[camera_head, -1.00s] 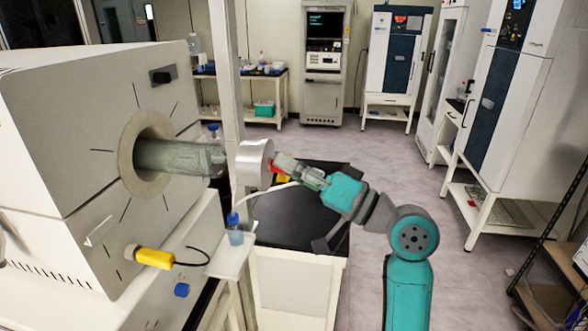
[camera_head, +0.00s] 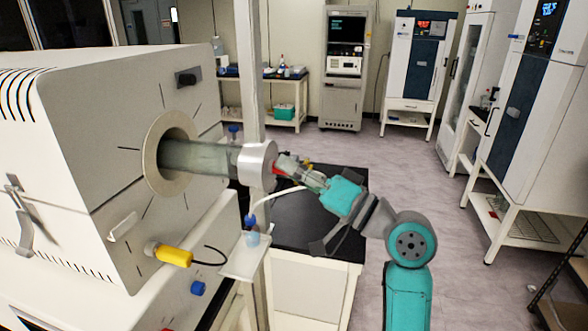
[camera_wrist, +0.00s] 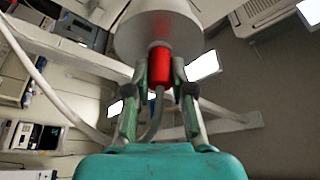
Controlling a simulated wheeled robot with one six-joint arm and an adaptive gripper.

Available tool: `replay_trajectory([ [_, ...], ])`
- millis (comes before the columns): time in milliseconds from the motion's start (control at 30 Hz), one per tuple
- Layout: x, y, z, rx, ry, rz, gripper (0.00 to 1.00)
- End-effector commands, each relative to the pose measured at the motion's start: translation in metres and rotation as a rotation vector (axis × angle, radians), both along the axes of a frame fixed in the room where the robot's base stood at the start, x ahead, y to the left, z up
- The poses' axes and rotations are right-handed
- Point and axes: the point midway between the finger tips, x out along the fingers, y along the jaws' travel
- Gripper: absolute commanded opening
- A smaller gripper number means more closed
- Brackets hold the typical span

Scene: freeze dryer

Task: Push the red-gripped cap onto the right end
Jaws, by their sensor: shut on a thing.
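The silver cap (camera_head: 256,164) is at the right end of the glass tube (camera_head: 205,158), which sticks out of the furnace opening. In the head view the cap lines up with the tube and meets or overlaps its end; how deep it sits cannot be told. The cap also fills the top of the wrist view (camera_wrist: 160,30). My gripper (camera_head: 287,165) is shut on the cap's red grip (camera_wrist: 160,67), with one finger on each side in the wrist view. The tube end is hidden by the cap.
The white furnace body (camera_head: 100,130) stands at left. A small bottle with a blue lid (camera_head: 251,235) sits on a little shelf below the tube, with a pale hose near the cap. A black-topped table (camera_head: 315,222) stands under my arm. An upright post (camera_head: 252,70) rises behind the cap.

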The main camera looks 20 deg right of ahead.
Motion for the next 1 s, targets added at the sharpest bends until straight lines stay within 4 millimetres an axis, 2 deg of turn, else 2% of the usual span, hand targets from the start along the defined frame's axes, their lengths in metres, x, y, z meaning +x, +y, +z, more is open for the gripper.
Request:
replay_trajectory([
  [533, 0.0, 0.001, 0.0, 0.001, -0.001, 0.001, 0.0],
  [1000, 0.009, 0.012, 0.001, 0.001, -0.001, 0.001, 0.0],
])
